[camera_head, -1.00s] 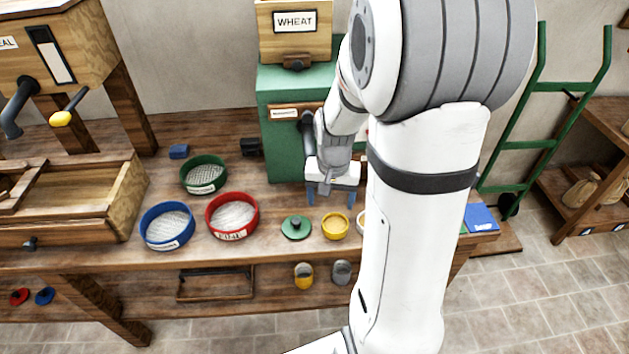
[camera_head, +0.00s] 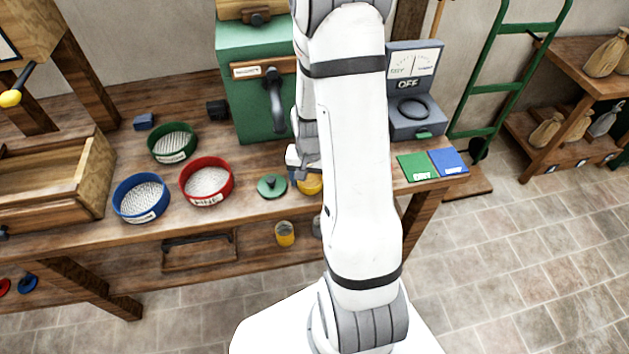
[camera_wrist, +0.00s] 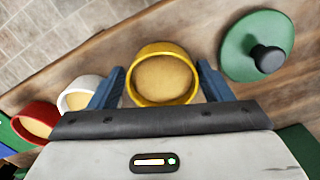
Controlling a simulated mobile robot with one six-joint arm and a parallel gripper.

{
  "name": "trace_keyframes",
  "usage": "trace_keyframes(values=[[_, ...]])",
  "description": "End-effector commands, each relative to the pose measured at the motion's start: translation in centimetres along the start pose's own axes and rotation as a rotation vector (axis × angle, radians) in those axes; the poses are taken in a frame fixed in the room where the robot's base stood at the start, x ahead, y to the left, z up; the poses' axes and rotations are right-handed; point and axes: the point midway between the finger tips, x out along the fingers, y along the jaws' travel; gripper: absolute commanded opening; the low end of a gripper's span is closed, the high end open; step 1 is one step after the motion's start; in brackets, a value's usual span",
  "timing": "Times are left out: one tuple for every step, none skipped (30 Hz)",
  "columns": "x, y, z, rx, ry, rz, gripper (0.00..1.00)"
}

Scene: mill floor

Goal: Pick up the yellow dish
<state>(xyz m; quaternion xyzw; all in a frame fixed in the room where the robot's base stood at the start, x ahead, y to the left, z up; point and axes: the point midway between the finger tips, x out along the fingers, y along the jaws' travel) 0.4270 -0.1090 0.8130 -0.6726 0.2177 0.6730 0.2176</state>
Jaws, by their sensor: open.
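The yellow dish (camera_wrist: 161,91) is a small round bowl with tan contents, on the wooden bench near its front edge. In the wrist view it lies between the two blue fingers of my gripper (camera_wrist: 164,85), which are open with one on each side. I cannot tell whether either finger touches the rim. In the head view the yellow dish (camera_head: 310,186) shows only partly; my arm and gripper hide the rest.
A green lid (camera_wrist: 257,46) with a black knob sits close beside the yellow dish. A white dish (camera_wrist: 79,96) and a red dish (camera_wrist: 36,120) stand on the other side. Sieves (camera_head: 207,182) and a green machine (camera_head: 258,85) are on the bench.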

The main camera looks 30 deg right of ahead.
Motion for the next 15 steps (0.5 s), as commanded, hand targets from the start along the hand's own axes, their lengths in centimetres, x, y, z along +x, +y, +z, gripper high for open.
trace_keyframes(values=[[0.05,-0.01,0.01,0.000,0.000,0.000,0.72],[0.04,-0.01,0.01,-0.001,0.000,0.000,0.72],[0.03,-0.02,0.01,-0.001,0.000,0.000,0.72],[0.02,-0.02,0.01,-0.001,0.000,0.000,0.72],[0.02,-0.03,0.01,-0.001,0.000,0.000,0.72],[0.01,-0.03,0.01,-0.001,0.000,0.000,0.71],[0.01,-0.03,0.01,-0.001,0.000,0.000,0.68],[0.00,-0.03,0.01,-0.001,0.000,0.000,0.66],[0.00,-0.04,0.01,-0.001,0.000,0.000,0.63],[0.00,-0.04,0.01,-0.001,0.000,0.000,0.60],[0.00,-0.04,0.01,-0.001,0.000,0.000,0.58],[-0.01,-0.05,0.01,-0.001,0.000,0.000,0.54],[-0.01,-0.05,0.01,-0.001,0.000,0.000,0.52],[-0.01,-0.05,0.01,-0.001,0.000,0.000,0.49],[-0.02,-0.05,0.01,-0.002,0.000,0.000,0.46]])
